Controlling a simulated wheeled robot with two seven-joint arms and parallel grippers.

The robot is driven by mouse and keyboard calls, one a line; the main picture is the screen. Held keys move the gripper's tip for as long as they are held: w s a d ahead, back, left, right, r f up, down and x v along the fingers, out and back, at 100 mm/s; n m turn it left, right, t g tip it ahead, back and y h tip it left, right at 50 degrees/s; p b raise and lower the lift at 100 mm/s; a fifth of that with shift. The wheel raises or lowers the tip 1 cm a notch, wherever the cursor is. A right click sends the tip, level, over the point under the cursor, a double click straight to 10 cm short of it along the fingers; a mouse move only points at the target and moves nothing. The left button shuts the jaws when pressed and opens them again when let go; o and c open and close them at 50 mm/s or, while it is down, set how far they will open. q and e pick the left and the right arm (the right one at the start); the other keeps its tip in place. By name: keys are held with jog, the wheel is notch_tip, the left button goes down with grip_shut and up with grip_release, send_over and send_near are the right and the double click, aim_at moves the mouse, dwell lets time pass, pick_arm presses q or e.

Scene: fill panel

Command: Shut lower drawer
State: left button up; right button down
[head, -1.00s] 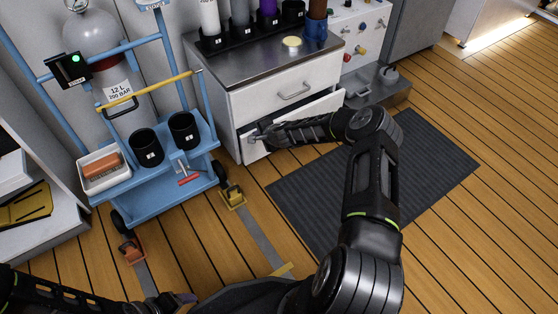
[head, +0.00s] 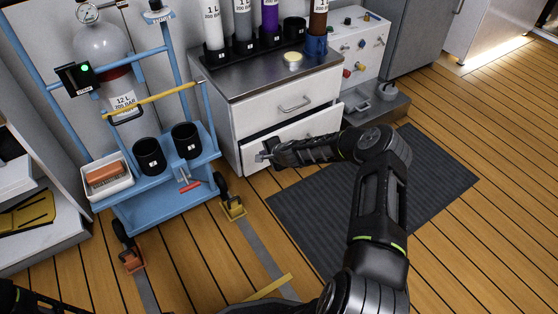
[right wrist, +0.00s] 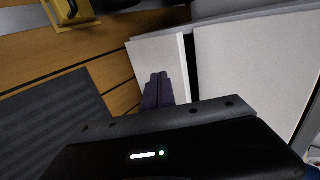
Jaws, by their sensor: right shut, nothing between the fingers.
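The lower drawer (head: 308,127) is the white front at the bottom of the cabinet (head: 225,110). It stands slightly out, with a dark gap along its top edge. My right gripper (head: 262,156) is shut and empty at the left part of this front. In the right wrist view its fingers (right wrist: 158,90) lie over the drawer front (right wrist: 155,55), beside the dark gap; I cannot tell whether they touch it.
The upper drawer (head: 270,108) is shut. A blue cart (head: 165,205) with a gas cylinder and black cups stands left of the cabinet. A yellow wheel chock (head: 233,208) sits on the floor near it. A dark mat (head: 310,210) lies in front, with free floor around.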

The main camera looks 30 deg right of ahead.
jog(key=p+v, duration=0.3)
jog(key=v, duration=0.6)
jog(key=shift+r, duration=0.2)
jog(key=c, duration=2.1)
grip_release()
jog(key=shift+w+d, duration=0.1)
jog(key=shift+w, duration=0.05)
jog(key=shift+c, duration=0.2)
